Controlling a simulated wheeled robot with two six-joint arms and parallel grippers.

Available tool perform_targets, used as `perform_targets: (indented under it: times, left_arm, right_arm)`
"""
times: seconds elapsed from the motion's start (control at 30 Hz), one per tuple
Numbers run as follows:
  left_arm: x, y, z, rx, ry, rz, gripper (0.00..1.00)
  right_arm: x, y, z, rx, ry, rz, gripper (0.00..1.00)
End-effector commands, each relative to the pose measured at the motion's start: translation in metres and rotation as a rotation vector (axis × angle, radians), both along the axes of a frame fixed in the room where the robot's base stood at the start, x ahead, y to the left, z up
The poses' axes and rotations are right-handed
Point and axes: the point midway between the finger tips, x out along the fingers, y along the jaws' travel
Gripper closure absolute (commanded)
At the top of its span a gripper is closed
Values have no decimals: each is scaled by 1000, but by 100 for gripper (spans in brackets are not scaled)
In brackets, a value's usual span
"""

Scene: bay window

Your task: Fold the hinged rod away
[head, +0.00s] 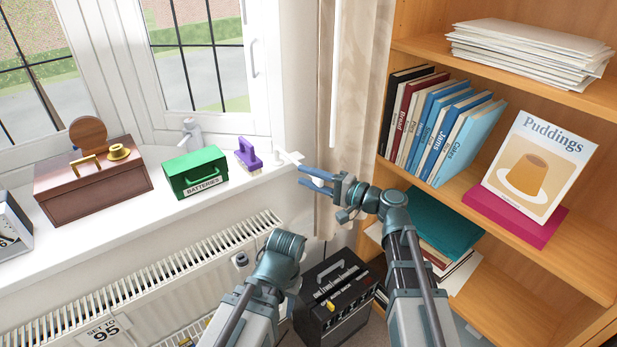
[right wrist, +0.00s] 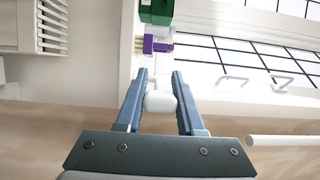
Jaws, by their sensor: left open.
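The hinged rod (head: 290,157) is a thin white bar at the right end of the window sill, by the curtain. In the right wrist view its rounded white end (right wrist: 160,98) lies between the fingers and nearly fills the gap. My right gripper (head: 302,175) reaches left from the bookcase side. Its blue fingers (right wrist: 157,90) appear shut on that white end, one on each side. My left gripper (head: 283,245) is low in front of the radiator, apart from the rod. It is open, but its fingers are mostly hidden by its own wrist.
A purple object (head: 247,154), a green batteries box (head: 196,172) and a brown chest (head: 95,190) stand on the sill. A radiator (head: 190,275) is below. A black amplifier-like box (head: 335,300) is on the floor. A bookcase (head: 560,260) borders the right side.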

Motion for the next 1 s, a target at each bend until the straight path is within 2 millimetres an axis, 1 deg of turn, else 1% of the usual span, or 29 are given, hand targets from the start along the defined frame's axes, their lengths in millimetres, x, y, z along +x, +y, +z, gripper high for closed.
perform_targets:
  times: [0.03, 0.1, 0.13, 1.0]
  left_arm:
    - [0, 0, 0, 0, 0, 0, 54]
    - [0, 0, 0, 0, 0, 0, 54]
    - [0, 0, 0, 0, 0, 0, 54]
    - [0, 0, 0, 0, 0, 0, 54]
  right_arm:
    - [0, 0, 0, -1, 1, 0, 85]
    - [0, 0, 0, -1, 1, 0, 97]
    - [0, 0, 0, -1, 1, 0, 100]
    - [0, 0, -1, -2, 0, 0, 100]
